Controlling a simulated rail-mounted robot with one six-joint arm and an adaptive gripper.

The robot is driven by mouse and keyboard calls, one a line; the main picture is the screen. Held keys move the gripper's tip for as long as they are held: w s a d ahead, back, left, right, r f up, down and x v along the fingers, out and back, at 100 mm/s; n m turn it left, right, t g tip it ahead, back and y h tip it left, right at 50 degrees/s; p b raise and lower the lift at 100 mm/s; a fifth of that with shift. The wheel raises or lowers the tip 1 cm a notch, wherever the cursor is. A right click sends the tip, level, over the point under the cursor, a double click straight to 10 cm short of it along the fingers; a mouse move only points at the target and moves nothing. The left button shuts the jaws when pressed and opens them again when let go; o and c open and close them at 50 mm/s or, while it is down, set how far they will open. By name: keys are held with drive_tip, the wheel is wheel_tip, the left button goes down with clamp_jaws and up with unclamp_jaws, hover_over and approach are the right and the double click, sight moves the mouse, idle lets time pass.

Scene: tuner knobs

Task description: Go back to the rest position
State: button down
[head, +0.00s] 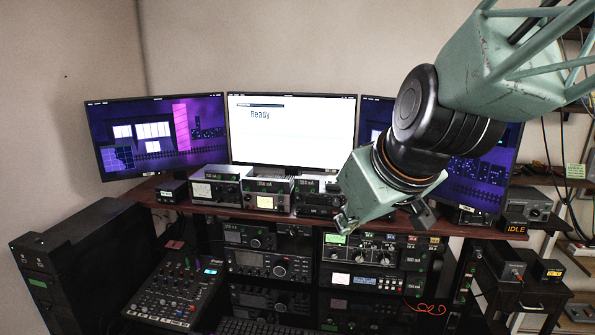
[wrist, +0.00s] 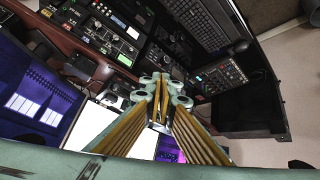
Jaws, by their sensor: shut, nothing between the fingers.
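My gripper (wrist: 165,82) shows in the wrist view with its green, orange-edged fingers together and nothing held between them. In the head view my arm reaches in from the upper right, and the green gripper end (head: 345,222) hangs in front of the desk, over the radio equipment. It covers part of the right monitor (head: 485,170) and some of the units behind it. From the head view I cannot tell whether it touches anything.
A left monitor (head: 150,132) and a middle monitor (head: 292,140) reading "Ready" stand on the desk. Radio units (head: 270,265) with knobs fill the rack below. A mixer (head: 175,290) lies at lower left, beside a black cabinet (head: 75,260). An "IDLE" box (head: 525,215) stands right.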

drive_tip(key=s+d+f+m+g+h, duration=0.1)
drive_tip(key=s+d, duration=0.4)
drive_tip(key=s, duration=0.9)
drive_tip(key=s+d+m+g+h+b, duration=0.1)
drive_tip(key=s+d+m, duration=0.3)
drive_tip(key=s, duration=1.1)
drive_tip(key=shift+d+f+g, duration=0.35)
drive_tip(key=shift+d+g, duration=0.55)
drive_tip(key=shift+d, duration=0.2)
